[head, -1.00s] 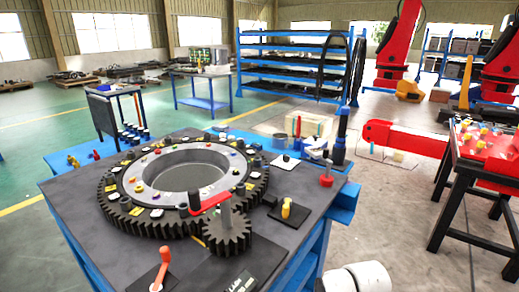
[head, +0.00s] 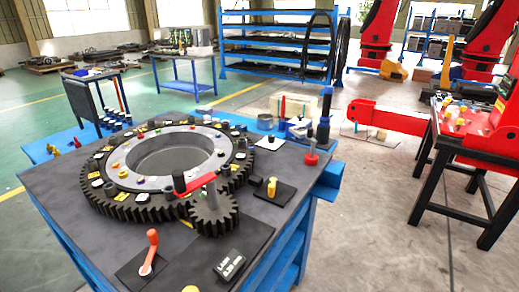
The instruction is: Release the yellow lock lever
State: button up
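The likely yellow lock lever (head: 272,187) is a short yellow piece standing about upright on a small black plate (head: 268,193), near the right edge of the dark table top. A small black pinion gear (head: 214,213) with a grey post stands to its left, beside the large black ring gear (head: 125,205). A red arm (head: 197,186) reaches from that post over the ring gear's edge. My gripper is not in view, and nothing visible touches the yellow lever.
An orange crank handle (head: 152,240) and a black label block (head: 230,264) are at the table's front. A black-framed table (head: 450,185) with red parts stands right; the floor between is mostly clear.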

aim_at(274, 181)
jog(key=i+j, duration=0.1)
jog(key=j, duration=0.4)
jog(key=j+u, duration=0.1)
jog(key=j, duration=0.45)
jog(key=i+j+u, duration=0.1)
jog(key=j, duration=0.4)
jog(key=i+j, duration=0.2)
jog(key=j, duration=0.3)
jog(key=i+j+u, duration=0.15)
jog(key=i+j, duration=0.3)
jog(key=j, duration=0.15)
jog(key=i+j+u, duration=0.1)
jog(key=i+j, duration=0.35)
jog(key=j, duration=0.15)
